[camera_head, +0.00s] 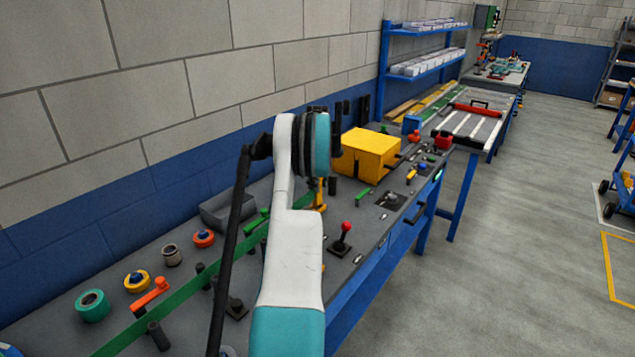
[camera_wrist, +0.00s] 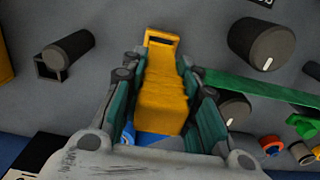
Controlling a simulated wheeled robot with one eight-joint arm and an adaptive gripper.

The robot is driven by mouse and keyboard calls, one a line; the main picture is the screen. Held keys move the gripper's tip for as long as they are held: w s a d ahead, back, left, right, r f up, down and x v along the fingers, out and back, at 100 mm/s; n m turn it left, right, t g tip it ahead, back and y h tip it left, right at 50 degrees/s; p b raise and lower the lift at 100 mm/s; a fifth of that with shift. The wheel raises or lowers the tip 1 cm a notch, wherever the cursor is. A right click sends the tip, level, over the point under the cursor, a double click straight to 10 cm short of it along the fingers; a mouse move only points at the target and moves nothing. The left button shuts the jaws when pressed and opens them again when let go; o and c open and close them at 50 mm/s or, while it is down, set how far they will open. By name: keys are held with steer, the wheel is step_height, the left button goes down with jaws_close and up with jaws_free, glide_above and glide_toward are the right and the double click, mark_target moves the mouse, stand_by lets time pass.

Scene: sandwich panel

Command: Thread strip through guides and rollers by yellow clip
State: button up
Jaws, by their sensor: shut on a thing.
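My gripper (camera_wrist: 160,72) is shut on the yellow clip (camera_wrist: 160,98), which lies lengthwise between the fingers in the wrist view. The clip also shows under my wrist in the head view (camera_head: 319,197). The green strip (camera_wrist: 250,89) runs off to the right from beside the fingers in the wrist view; its join to the clip is hidden. In the head view the strip (camera_head: 182,309) crosses the bench from the lower left and passes behind my arm. Dark rollers stand at the left (camera_wrist: 70,47) and right (camera_wrist: 262,43) in the wrist view, and one (camera_wrist: 233,108) stands below the strip.
A large yellow box (camera_head: 370,154) stands on the bench beyond my gripper. A red-knobbed lever (camera_head: 345,230) stands right of my arm. Teal (camera_head: 92,305), yellow (camera_head: 137,281) and orange (camera_head: 204,238) rings lie at the left. The wall bounds the bench's left side.

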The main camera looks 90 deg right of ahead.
steer(key=shift+f, duration=0.15)
steer(key=shift+f, duration=0.35)
steer(key=shift+f+b, duration=0.7)
steer(key=shift+f, duration=0.35)
steer(key=o, duration=1.2)
steer(key=shift+r+p, duration=2.6)
steer(key=shift+r, duration=2)
